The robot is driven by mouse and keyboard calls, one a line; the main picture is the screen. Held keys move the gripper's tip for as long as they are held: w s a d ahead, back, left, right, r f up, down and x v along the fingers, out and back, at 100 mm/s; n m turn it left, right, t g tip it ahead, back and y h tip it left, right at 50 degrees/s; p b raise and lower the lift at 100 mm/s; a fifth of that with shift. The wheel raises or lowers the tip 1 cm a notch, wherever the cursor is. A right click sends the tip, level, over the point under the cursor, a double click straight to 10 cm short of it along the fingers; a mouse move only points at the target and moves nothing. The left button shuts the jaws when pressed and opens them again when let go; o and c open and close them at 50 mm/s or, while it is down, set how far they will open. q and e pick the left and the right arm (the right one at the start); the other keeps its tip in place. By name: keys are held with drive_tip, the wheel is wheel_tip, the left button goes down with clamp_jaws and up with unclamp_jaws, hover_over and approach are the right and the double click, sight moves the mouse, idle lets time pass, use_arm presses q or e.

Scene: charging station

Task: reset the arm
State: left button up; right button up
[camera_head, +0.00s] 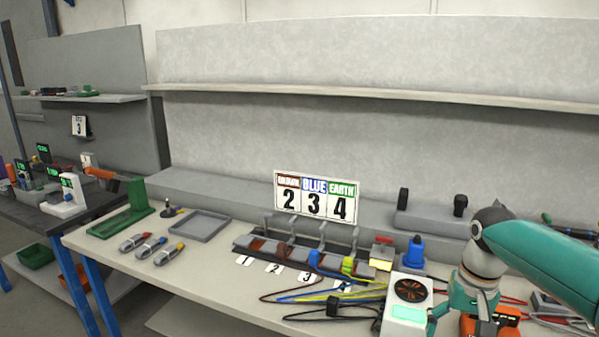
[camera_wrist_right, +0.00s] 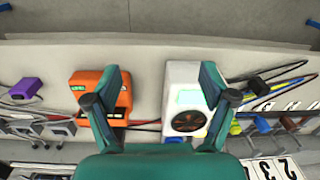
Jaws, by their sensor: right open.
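My right arm (camera_head: 545,258), teal and grey, reaches in from the right edge in the head view. Its gripper (camera_head: 462,316) points down over the front right of the workbench, beside a white box with a fan (camera_head: 410,290) and an orange device (camera_head: 490,323). In the right wrist view the gripper (camera_wrist_right: 160,84) has its two teal fingers spread wide, with nothing between them. The orange device (camera_wrist_right: 90,92) lies beyond the left finger and the white fan box (camera_wrist_right: 184,98) beyond the right finger. Each is partly hidden. My left gripper is not in view.
A rack with coloured clamps (camera_head: 300,253) and a "2 3 4" sign (camera_head: 316,197) stand mid-bench. An empty grey tray (camera_head: 198,226) and several small tools (camera_head: 151,247) lie left. Loose cables (camera_head: 320,297) cross the front. A purple block (camera_wrist_right: 26,88) shows in the wrist view.

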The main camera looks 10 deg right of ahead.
drive_tip(key=s+a+f+n+y+p, duration=0.1)
drive_tip(key=a+f+p, duration=0.1)
drive_tip(key=a+f, duration=0.7)
drive_tip(key=a+f+n+y+p, duration=0.1)
drive_tip(key=a+f, duration=0.3)
drive_tip(key=f, duration=0.9)
use_arm(q)
wheel_tip(320, 180, up, 6)
drive_tip(key=shift+f+p, duration=0.2)
drive_tip(key=shift+p, duration=0.95)
use_arm(e)
drive_tip(key=s+a+f, duration=0.4)
drive_tip(key=s+f, duration=0.1)
drive_tip(key=s, duration=0.3)
drive_tip(key=s+a+f+y, duration=0.1)
drive_tip(key=s+a+f, duration=0.3)
drive_tip(key=s, duration=0.4)
drive_tip(key=shift+s+a+f+n, duration=0.15)
drive_tip(key=shift+a+f+n, duration=0.2)
drive_tip(key=shift+f, duration=0.2)
use_arm(q)
drive_tip(key=shift+c, duration=0.3)
use_arm(e)
drive_tip(key=shift+c, duration=0.3)
